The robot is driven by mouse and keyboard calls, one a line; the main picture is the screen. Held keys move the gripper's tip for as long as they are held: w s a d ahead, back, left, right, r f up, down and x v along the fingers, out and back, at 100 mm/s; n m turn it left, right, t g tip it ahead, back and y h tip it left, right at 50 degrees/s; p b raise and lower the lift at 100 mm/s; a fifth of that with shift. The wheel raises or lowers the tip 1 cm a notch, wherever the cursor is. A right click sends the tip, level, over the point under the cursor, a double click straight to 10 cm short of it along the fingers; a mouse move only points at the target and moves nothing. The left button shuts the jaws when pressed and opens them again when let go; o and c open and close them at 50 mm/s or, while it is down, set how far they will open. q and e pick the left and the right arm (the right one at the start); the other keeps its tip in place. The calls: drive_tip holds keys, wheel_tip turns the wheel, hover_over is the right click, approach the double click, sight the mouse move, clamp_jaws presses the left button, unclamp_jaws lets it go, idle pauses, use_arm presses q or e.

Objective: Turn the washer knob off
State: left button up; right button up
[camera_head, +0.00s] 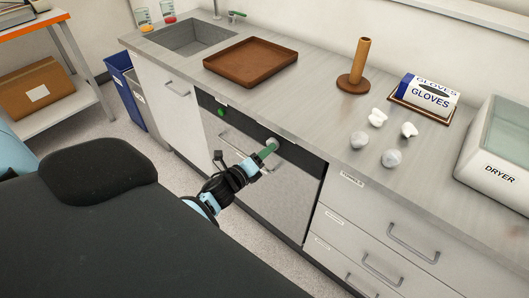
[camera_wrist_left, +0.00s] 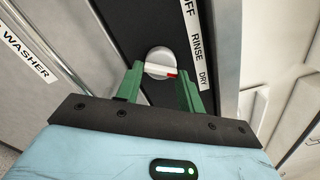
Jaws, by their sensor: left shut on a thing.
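The washer (camera_head: 267,175) is built in under the counter, with a dark control strip along its top. Its round pale knob (camera_wrist_left: 159,58) has a white bar with a red tip, which points right in the left wrist view, toward the side of the OFF, RINSE, DRY label (camera_wrist_left: 197,40). In the head view the knob (camera_head: 272,144) is partly hidden by my gripper. My left gripper (camera_head: 268,151) has green fingers, one on each side of the knob's bar, and is shut on the knob. My right gripper is not in view.
A green button (camera_head: 221,112) sits on the strip's left part. The washer's handle (camera_head: 237,142) is close beside my left gripper. Above, the counter holds a brown tray (camera_head: 251,61), a wooden post (camera_head: 360,65), a gloves box (camera_head: 426,95) and a dryer (camera_head: 500,150). Drawers (camera_head: 385,235) stand to the right.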

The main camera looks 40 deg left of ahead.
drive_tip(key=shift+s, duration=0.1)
use_arm(q)
drive_tip(key=shift+r+n+p, duration=0.15)
drive_tip(key=shift+n+p, duration=0.7)
drive_tip(key=shift+n, duration=5.95)
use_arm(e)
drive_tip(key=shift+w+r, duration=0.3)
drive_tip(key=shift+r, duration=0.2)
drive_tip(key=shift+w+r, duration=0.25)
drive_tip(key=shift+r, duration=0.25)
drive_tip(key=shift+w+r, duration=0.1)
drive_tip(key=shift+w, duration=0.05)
use_arm(q)
drive_tip(key=o, duration=1)
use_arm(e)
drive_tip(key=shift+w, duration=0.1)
